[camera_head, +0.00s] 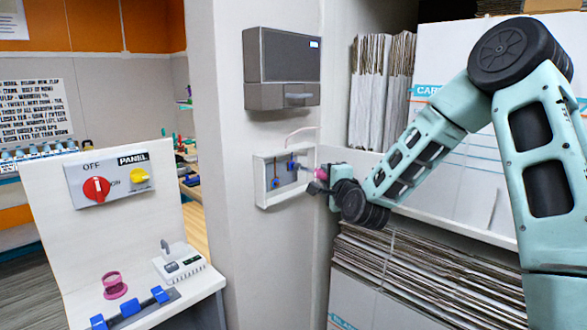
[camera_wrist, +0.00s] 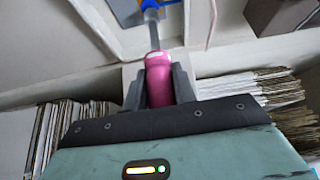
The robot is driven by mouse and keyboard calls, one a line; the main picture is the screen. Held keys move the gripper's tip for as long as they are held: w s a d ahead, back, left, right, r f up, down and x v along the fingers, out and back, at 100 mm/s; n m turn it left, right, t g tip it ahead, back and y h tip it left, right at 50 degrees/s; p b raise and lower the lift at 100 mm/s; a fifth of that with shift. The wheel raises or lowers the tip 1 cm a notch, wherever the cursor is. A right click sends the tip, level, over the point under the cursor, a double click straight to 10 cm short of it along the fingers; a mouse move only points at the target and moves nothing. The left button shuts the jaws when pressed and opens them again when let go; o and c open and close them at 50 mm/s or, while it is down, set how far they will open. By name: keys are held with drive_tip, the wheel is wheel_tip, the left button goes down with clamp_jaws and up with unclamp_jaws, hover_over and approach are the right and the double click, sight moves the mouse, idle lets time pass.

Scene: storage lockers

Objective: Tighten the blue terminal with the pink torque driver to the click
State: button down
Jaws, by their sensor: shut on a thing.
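My gripper (camera_head: 325,181) is at the white terminal box (camera_head: 262,182) on the wall. In the wrist view my gripper (camera_wrist: 158,90) is shut on the pink torque driver (camera_wrist: 159,72), around its handle. The driver's grey shaft (camera_wrist: 153,34) points away from my gripper to the blue terminal (camera_wrist: 149,4). The shaft's tip appears to meet the blue terminal, but I cannot tell how it is seated. In the head view the pink driver (camera_head: 320,174) is partly hidden by my gripper, and the blue terminal (camera_head: 291,163) is inside the box.
A grey cabinet (camera_head: 282,68) hangs above the terminal box. A panel with a red switch (camera_head: 97,189) and a yellow switch (camera_head: 139,175) stands at left. Below it are a white device (camera_head: 180,263), a pink ring holder (camera_head: 115,285) and blue clips (camera_head: 131,307). Shelved cardboard (camera_head: 430,265) lies at right.

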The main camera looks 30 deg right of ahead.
drive_tip(key=shift+w+a, duration=0.25)
drive_tip(key=shift+w, duration=0.35)
drive_tip(key=shift+r+m+g+p, duration=0.3)
drive_tip(key=shift+m+p, duration=0.2)
drive_tip(key=shift+p, duration=0.45)
drive_tip(key=m+g+p, duration=0.1)
drive_tip(key=m+p, duration=0.1)
drive_tip(key=p, duration=0.2)
drive_tip(key=shift+d+y, duration=0.1)
drive_tip(key=shift+y, duration=0.2)
drive_tip(key=shift+f+m+g, duration=0.25)
drive_tip(key=shift+m+g, duration=0.15)
drive_tip(key=shift+m, duration=0.1)
drive_tip(key=shift+p, duration=0.3)
